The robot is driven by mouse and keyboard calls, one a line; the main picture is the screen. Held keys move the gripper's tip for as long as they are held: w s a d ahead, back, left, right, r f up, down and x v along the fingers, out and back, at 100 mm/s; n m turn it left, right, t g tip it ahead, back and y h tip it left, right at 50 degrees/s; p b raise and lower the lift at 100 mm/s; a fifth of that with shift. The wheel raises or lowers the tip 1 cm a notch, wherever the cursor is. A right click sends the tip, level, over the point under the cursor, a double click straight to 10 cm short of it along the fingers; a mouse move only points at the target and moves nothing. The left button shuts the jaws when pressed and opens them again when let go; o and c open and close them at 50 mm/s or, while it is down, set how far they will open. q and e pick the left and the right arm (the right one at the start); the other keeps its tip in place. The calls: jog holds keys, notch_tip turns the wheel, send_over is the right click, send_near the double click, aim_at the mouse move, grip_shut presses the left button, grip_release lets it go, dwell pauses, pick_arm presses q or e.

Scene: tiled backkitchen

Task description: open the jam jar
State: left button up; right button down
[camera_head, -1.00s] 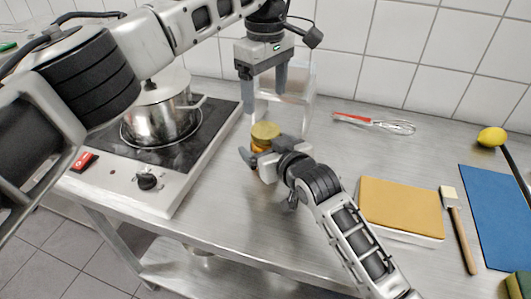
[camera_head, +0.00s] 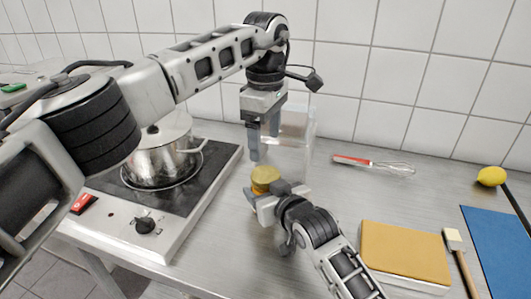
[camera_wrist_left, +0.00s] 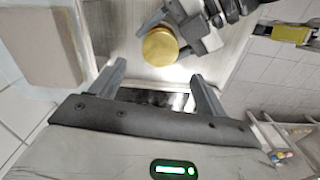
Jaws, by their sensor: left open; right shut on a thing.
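The jam jar (camera_head: 264,180) stands on the steel counter with its gold lid on top; most of its body is hidden by my right gripper. My right gripper (camera_head: 256,198) is shut around the jar's body from the front right. My left gripper (camera_head: 264,146) points down above the jar, open and empty, its fingers apart from the lid. In the left wrist view the round gold lid (camera_wrist_left: 160,46) shows beyond the two spread fingers of my left gripper (camera_wrist_left: 160,78), with my right gripper beside it.
A hob with a steel pot (camera_head: 161,160) is at the left. A clear container (camera_head: 297,124) stands just behind the jar.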

aim_at(266, 174)
pick_arm(q)
jog(key=shift+f+n, duration=0.1)
jog(key=shift+n, duration=0.3)
jog(key=shift+f, duration=0.25)
notch_tip(266, 174, down, 7)
jog(key=shift+f, duration=0.2)
jog(key=c, duration=1)
jog(key=o, duration=1.1)
jog(key=shift+r, duration=0.15)
